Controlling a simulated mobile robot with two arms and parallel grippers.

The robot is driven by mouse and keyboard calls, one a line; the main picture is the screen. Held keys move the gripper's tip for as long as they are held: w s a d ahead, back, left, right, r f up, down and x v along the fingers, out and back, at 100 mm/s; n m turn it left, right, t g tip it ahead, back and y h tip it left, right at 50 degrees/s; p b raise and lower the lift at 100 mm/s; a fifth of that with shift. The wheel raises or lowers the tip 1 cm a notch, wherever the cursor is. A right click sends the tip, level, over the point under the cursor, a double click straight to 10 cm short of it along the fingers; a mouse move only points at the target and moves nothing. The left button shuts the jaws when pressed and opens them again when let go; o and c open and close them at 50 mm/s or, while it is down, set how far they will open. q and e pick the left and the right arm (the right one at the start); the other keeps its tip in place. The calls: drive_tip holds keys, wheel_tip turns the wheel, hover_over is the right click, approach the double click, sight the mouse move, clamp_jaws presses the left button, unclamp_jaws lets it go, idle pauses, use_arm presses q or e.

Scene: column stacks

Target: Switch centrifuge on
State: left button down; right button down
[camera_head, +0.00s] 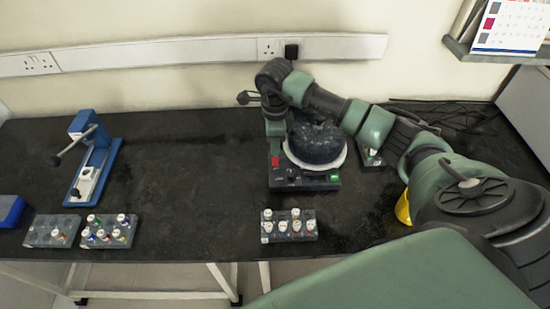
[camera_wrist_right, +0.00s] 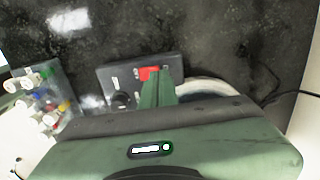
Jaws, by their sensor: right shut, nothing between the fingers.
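The centrifuge (camera_head: 330,183) stands on the dark bench, a dark box with a round black lid (camera_head: 315,143) and a pale ring around it. A red switch (camera_head: 275,161) is on its front left part, and a small green spot is at its front right. My right gripper (camera_head: 275,150) points down just above the red switch, shut and empty. In the right wrist view its green fingertips (camera_wrist_right: 158,85) are beside the red switch (camera_wrist_right: 149,73) and partly cover it. I cannot tell whether they touch it, or which way the switch is set. My left gripper is out of view.
A rack of capped vials (camera_head: 288,228) stands in front of the centrifuge. More vial racks (camera_head: 109,232) and a blue press-like device (camera_head: 92,160) are at the left. A yellow object (camera_head: 403,208) is partly behind my right arm. The bench between is clear.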

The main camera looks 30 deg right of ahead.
drive_tip(key=shift+f+b, duration=0.75)
drive_tip(key=shift+f, duration=0.2)
drive_tip(key=shift+r, duration=0.15)
drive_tip(key=shift+r+p, duration=1.65)
drive_tip(key=shift+r, duration=0.8)
drive_tip(key=shift+f, duration=0.1)
